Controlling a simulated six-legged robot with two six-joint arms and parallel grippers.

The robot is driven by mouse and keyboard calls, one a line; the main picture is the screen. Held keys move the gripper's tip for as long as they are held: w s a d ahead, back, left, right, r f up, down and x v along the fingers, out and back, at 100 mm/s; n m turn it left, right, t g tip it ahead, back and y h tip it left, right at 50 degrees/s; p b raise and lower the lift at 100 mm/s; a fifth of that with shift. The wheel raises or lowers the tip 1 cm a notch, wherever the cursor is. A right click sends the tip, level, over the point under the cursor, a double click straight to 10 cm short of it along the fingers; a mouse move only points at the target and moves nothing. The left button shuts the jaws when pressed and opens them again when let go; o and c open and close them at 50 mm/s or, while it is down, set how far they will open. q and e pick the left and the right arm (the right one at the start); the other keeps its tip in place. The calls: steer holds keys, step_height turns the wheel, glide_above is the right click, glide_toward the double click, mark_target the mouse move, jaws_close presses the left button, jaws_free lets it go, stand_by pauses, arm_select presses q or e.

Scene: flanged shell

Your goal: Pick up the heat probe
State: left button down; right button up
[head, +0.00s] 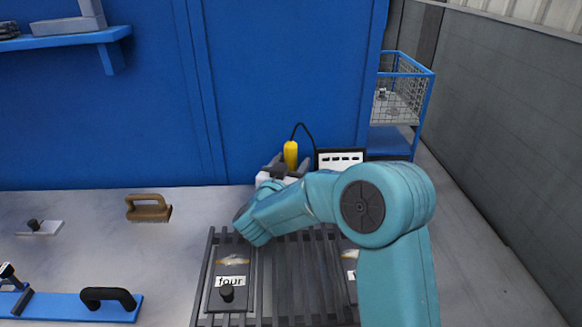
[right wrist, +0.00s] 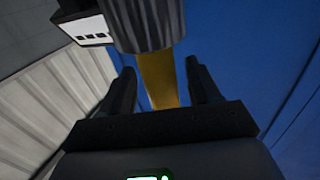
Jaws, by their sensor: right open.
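The heat probe (head: 290,154) has a yellow handle and stands upright near the blue wall, with a black cable arching from its top to a dark box with a white label (head: 341,160). My right gripper (head: 285,167) is at the probe's lower part, which it partly hides in the head view. In the right wrist view the yellow handle (right wrist: 158,80) lies between the two dark fingers of my right gripper (right wrist: 164,85). The fingers are open, with gaps on both sides. A grey ribbed cylinder (right wrist: 148,24) shows beyond the handle. My left gripper is not in view.
A slatted dark rack (head: 285,275) holds a plate labelled "four" (head: 229,289). A brush (head: 149,208) and a blue bar with black handles (head: 65,306) lie on the left of the bench. A wire-basket cart (head: 402,95) stands behind right.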

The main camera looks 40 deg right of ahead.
steer(key=shift+c, duration=0.2)
steer(key=c, duration=1)
steer(key=shift+c, duration=0.3)
steer(key=shift+r, duration=0.1)
